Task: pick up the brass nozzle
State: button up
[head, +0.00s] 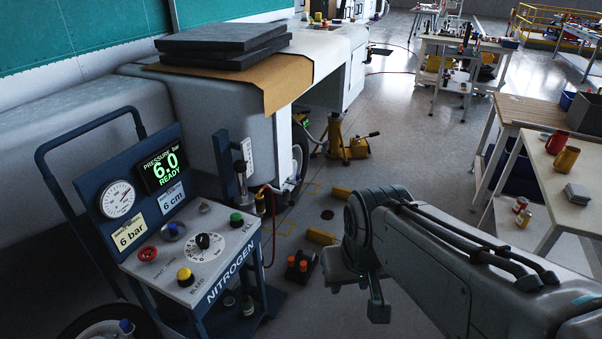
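I cannot make out the brass nozzle for certain. A small brass-orange piece (260,204) shows at the back right corner of the nitrogen cart (195,245), beside a red hose; it is too small to identify. My arm reaches in from the lower right. Its end, with my gripper (360,288), hangs low over the floor, to the right of the cart and apart from it. The arm partly hides the gripper, and I cannot tell whether its fingers are open or shut. Nothing held is visible.
A dark block with orange-topped pieces (300,266) lies on the floor between cart and arm. Yellow chocks (321,237) and a yellow jack (360,147) stand beyond. A workbench (566,188) with red and yellow mugs is at right.

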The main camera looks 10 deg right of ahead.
aim_at(258, 197)
jog(key=z, duration=0.1)
jog(key=i, duration=1.35)
jog(key=u, duration=0.75)
